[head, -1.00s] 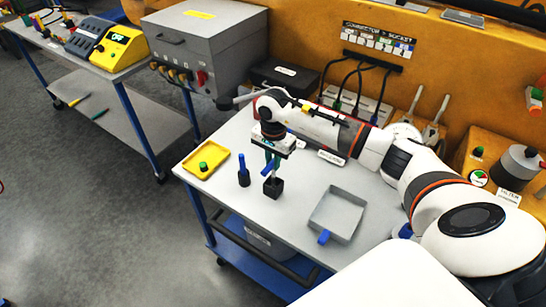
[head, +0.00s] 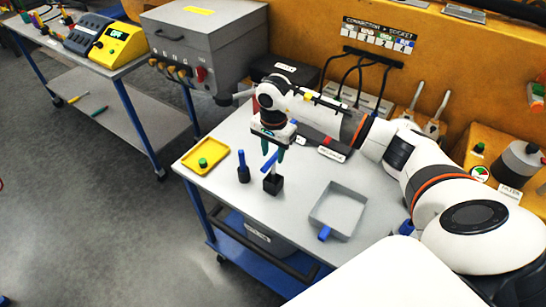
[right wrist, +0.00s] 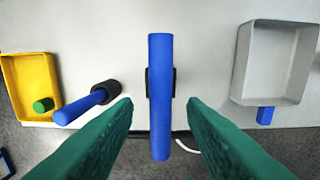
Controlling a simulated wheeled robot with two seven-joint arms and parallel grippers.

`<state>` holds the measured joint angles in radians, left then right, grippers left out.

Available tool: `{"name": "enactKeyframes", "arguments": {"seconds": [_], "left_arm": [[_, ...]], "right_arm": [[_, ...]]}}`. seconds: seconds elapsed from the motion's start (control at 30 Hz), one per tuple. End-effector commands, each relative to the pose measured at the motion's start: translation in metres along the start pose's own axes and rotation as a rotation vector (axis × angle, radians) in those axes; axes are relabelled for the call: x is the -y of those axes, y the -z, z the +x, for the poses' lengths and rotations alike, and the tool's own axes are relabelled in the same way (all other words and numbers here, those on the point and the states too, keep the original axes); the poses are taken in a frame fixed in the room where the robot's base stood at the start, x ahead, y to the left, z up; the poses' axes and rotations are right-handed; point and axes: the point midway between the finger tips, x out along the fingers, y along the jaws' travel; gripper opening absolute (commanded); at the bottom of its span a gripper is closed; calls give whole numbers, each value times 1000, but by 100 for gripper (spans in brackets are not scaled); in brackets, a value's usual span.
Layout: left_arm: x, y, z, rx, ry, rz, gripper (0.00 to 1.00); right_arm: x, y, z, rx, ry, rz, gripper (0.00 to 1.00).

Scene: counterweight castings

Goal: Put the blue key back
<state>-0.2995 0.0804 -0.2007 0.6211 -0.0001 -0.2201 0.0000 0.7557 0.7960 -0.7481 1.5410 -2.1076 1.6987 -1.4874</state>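A blue bar-shaped key (head: 269,162) sits tilted on top of a small black block (head: 273,185) on the table. In the right wrist view the key (right wrist: 160,100) runs lengthwise through the middle, over the block. My right gripper (head: 273,152) is just above it, pointing down. Its green fingers stand apart on either side of the key in the right wrist view (right wrist: 160,102), with gaps on both sides. A second blue key (head: 242,160) stands upright in a round black holder (head: 244,176) to the left. My left gripper is not in view.
A yellow tray (head: 189,168) with a green knob (head: 203,162) lies at the left. An open grey tray (head: 355,190) lies to the right, with a blue piece (head: 324,234) at its front edge. A grey box (head: 190,60) and cables stand behind.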

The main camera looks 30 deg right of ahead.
Motion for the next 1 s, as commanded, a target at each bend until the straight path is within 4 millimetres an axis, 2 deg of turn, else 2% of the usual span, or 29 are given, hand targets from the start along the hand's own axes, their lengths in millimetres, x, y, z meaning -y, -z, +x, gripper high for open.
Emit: {"name": "enactKeyframes", "arguments": {"seconds": [0.03, 0.3, 0.5, 0.67, 1.0], "left_arm": [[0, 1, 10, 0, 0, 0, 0], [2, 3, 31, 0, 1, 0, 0], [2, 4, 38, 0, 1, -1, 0], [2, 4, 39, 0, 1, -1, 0], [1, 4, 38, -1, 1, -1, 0]], "right_arm": [[-1, -1, -8, 4, -6, -1, 38], [-1, -1, -66, 4, -5, 0, 38], [0, 0, -93, 1, -1, 0, 38], [0, 0, -99, 0, 0, 0, 38], [0, 0, -99, 0, 1, 0, 38]]}}
